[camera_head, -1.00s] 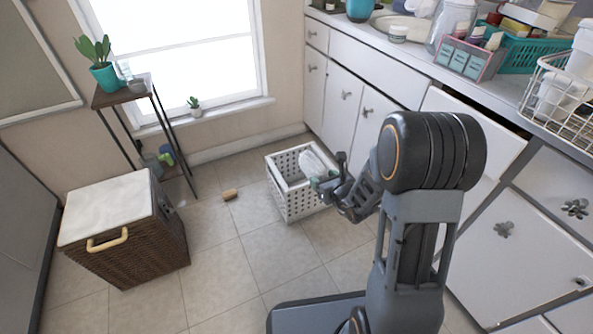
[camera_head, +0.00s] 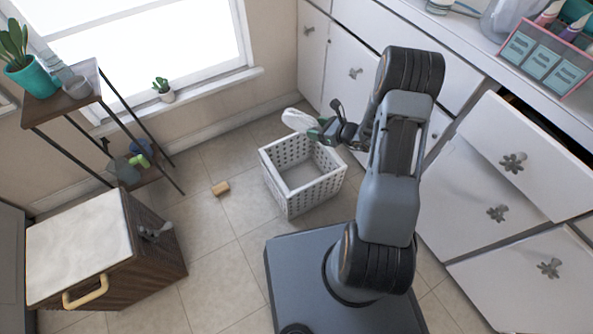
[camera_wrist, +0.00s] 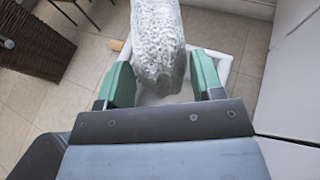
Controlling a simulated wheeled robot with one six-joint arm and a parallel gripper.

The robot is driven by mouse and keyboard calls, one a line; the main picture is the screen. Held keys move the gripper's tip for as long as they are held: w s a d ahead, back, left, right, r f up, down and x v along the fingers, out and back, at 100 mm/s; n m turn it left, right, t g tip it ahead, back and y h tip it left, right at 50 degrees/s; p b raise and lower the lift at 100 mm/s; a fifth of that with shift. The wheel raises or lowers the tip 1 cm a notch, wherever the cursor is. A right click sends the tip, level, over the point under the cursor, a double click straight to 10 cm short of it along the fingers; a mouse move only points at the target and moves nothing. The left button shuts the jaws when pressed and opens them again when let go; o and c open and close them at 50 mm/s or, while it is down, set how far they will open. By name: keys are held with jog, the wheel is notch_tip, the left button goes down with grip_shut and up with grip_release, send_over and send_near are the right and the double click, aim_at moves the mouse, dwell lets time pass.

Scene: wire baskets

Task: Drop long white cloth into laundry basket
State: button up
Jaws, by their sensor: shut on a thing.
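My gripper (camera_head: 318,131) is shut on a white cloth (camera_head: 297,120), which sticks out to the left past the fingertips in the head view. In the wrist view the cloth (camera_wrist: 158,40) is bunched between my green fingers (camera_wrist: 163,82). A white perforated basket (camera_head: 290,195) stands on the floor below my gripper, open at the top, and its visible inside looks empty. In the head view the cloth appears above the basket's back rim. In the wrist view the cloth and fingers hide much of the basket (camera_wrist: 228,68).
A brown wicker hamper (camera_head: 150,245) with a white top stands at the left. A small tan block (camera_head: 220,188) lies on the tiles. A plant shelf (camera_head: 60,105) stands under the window, and white cabinets (camera_head: 470,200) with drawers pulled out line the right.

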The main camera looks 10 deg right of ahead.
jog(key=s+d+f+n+g+y+b, duration=0.2)
jog(key=s+f+n+b, duration=0.1)
jog(key=f, duration=0.8)
jog(key=shift+g+b, duration=0.3)
jog(key=shift+b, duration=0.1)
jog(key=shift+s+f, duration=0.1)
jog(key=o, duration=1.1)
jog(key=shift+c, duration=0.2)
jog(key=shift+d, duration=0.1)
jog(key=p+v, duration=0.4)
jog(key=v, duration=0.8)
